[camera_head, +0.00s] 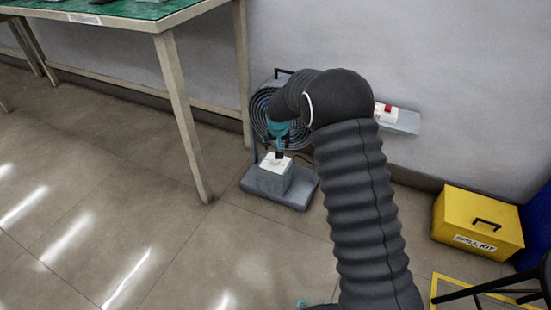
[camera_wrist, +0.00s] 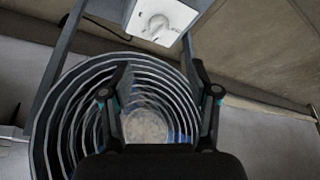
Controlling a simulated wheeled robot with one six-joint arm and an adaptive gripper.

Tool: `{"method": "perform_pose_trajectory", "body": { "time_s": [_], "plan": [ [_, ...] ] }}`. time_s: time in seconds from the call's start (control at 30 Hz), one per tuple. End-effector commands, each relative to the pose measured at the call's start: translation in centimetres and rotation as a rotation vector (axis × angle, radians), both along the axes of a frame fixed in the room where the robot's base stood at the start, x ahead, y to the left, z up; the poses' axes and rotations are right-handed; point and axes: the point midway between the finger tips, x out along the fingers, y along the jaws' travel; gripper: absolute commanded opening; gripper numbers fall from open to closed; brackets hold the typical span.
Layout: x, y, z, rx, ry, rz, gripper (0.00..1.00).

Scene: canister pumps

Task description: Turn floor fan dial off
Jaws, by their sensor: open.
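The floor fan (camera_head: 258,108) stands on the floor against the wall, with its grey base (camera_head: 250,184) in front. A control box with a white top plate (camera_head: 270,164) sits on the base. In the wrist view the plate (camera_wrist: 180,16) is at the top and bears a pale round dial (camera_wrist: 158,27); its setting is too small to read. My gripper (camera_head: 279,151) is just above the plate in the head view, and my arm hides part of the fan. In the wrist view my gripper (camera_wrist: 160,82) is open and empty, with the fan's grille (camera_wrist: 62,120) behind the fingers.
A green-topped table (camera_head: 120,12) stands at upper left, its leg (camera_head: 183,115) close to the fan. A yellow spill kit box (camera_head: 470,220) and a black stool (camera_head: 495,288) are at right. The left floor is clear.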

Motion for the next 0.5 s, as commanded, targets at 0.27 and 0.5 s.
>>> {"method": "perform_pose_trajectory", "body": {
  "time_s": [0.27,0.5],
  "plan": [
    [1.5,0.2,-4.1,0.000,0.002,0.000,0.61],
    [3.2,0.5,-8.2,0.000,0.002,0.000,0.61]
  ]
}}
